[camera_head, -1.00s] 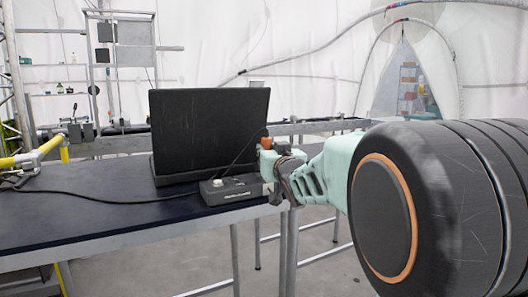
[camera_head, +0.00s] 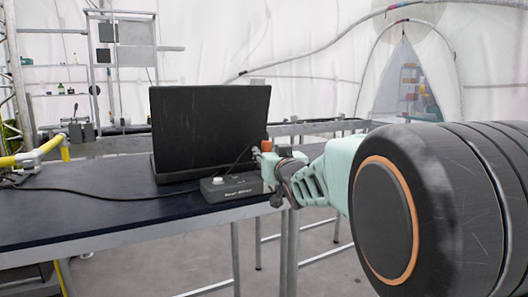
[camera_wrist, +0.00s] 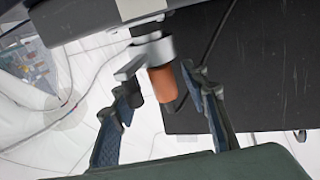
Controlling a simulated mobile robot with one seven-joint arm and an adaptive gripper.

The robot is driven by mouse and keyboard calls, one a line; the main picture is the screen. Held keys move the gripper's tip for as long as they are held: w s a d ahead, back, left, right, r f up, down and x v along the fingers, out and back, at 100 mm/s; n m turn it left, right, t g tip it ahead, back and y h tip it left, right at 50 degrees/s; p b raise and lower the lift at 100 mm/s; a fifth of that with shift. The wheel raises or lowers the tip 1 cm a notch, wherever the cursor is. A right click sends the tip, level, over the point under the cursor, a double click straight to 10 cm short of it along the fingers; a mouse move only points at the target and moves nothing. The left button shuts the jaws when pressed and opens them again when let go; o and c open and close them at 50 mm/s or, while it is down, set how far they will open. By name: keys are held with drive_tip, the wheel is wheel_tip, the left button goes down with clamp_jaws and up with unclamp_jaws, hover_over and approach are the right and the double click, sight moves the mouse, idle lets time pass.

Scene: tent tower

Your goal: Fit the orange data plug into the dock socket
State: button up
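The orange plug (camera_head: 266,145) stands upright at the right end of the dark dock box (camera_head: 232,187), beside the black screen. In the wrist view the orange plug (camera_wrist: 164,83) joins a grey metal collar (camera_wrist: 150,50) with a flat lever. I cannot tell how deep the plug sits, and the socket opening is hidden. My gripper (camera_wrist: 160,75) is open, with one finger on each side of the plug and a gap visible on both sides. In the head view my gripper (camera_head: 268,165) is close to the plug at the table's right edge.
A black screen (camera_head: 210,130) stands on the dark table (camera_head: 100,215) behind the dock. A thin black cable (camera_head: 110,197) crosses the tabletop to the left. A yellow-and-white pipe frame (camera_head: 35,155) is at the left. The front of the table is clear.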

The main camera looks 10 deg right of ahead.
wheel_tip(320, 180, up, 10)
idle(0.7)
